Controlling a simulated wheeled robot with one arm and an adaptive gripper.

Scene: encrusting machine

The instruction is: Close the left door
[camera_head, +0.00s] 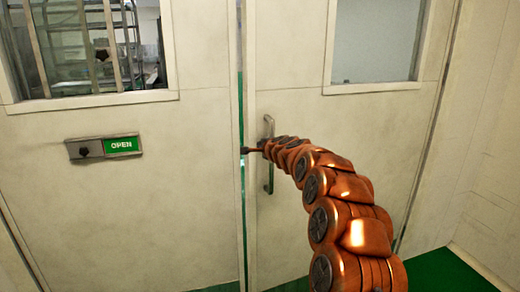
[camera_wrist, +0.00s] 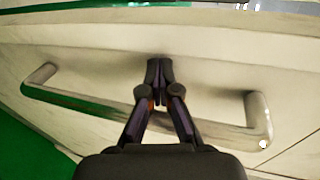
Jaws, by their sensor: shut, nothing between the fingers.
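The left door (camera_head: 150,210) is a cream panel with a window and a green "OPEN" sign (camera_head: 121,145) beside a dark latch knob (camera_head: 84,150). A narrow gap (camera_head: 241,190) runs between its right edge and the right door (camera_head: 300,230). My gripper (camera_head: 244,150) is shut and empty, with its tips near this gap in the head view. In the wrist view, my gripper's joined tips (camera_wrist: 160,70) reach past the metal handle (camera_wrist: 90,108) to the door surface behind it. I cannot tell whether they touch it.
The upright handle of the right door (camera_head: 269,180) is partly hidden by my orange arm. A cream wall (camera_head: 490,150) stands at the right, and green floor (camera_head: 450,275) shows below it. A shelf rack shows through the left window (camera_head: 95,45).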

